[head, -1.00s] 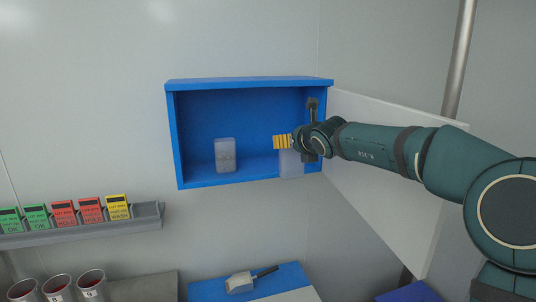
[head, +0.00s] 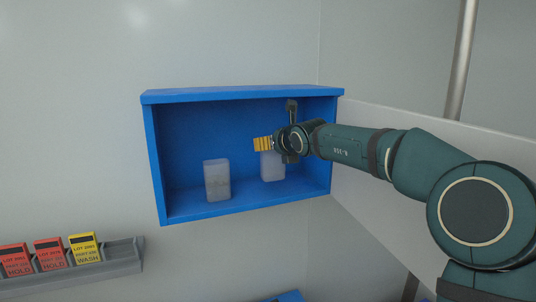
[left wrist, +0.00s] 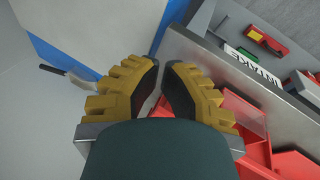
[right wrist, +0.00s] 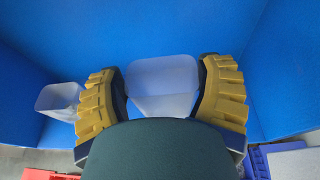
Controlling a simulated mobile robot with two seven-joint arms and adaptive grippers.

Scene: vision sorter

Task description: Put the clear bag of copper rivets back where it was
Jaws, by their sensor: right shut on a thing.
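A pale, translucent bag (head: 272,167) is held in my right gripper (head: 263,144) inside the blue wall cabinet, towards its right side. In the right wrist view the bag (right wrist: 162,84) stands between the yellow-backed fingers of the gripper (right wrist: 162,92), upright. No copper colour or label shows on it. A second similar pale bag (head: 217,180) stands on the cabinet floor left of the middle; it also shows at the left of the right wrist view (right wrist: 58,99). My left gripper (left wrist: 162,75) is in the left wrist view only, its fingertips close together with nothing visible between them.
The blue cabinet (head: 240,95) has an open front, with clear floor between the two bags. A grey rack (head: 125,255) with red and yellow lot cards is at lower left. Below my left gripper are a scoop (left wrist: 82,80) and red bins (left wrist: 255,155).

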